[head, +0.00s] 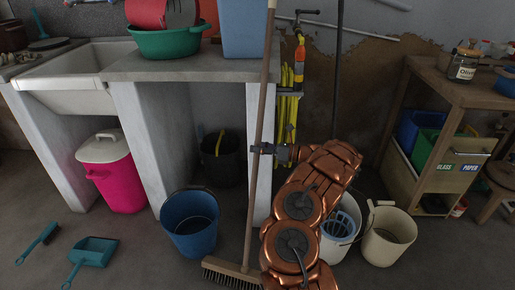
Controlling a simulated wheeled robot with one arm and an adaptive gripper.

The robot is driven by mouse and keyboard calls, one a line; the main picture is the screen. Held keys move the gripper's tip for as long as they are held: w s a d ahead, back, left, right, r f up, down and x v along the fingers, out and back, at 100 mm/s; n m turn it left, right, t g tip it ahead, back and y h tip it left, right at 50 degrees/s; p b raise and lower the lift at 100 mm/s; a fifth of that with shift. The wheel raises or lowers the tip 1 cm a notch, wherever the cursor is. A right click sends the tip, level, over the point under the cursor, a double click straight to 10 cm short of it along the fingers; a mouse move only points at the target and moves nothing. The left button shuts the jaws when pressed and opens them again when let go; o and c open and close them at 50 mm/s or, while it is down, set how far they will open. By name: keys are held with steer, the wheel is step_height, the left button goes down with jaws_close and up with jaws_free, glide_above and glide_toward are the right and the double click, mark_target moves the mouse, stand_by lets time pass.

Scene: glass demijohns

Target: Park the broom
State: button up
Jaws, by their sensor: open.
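The broom (262,105) stands nearly upright in the head view, its long wooden handle tilted slightly and its top cut off by the upper edge of the picture. The broom head (232,274) has dark bristles and rests on the floor at the bottom middle. My gripper (261,149) is open at about the middle of the handle, with its dark fingers at the handle. I cannot tell whether they touch it. My copper-coloured arm hides the right end of the broom head.
A blue bucket (190,226) stands left of the broom, and a white bucket (338,236) and a cream bucket (388,238) stand right of my arm. A teal dustpan (95,250) and hand brush (40,240) lie on the floor at left. A stone sink counter (170,66) is behind.

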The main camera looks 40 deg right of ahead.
steer(key=v, duration=1.2)
steer(key=shift+r, duration=0.15)
stand_by(0.3)
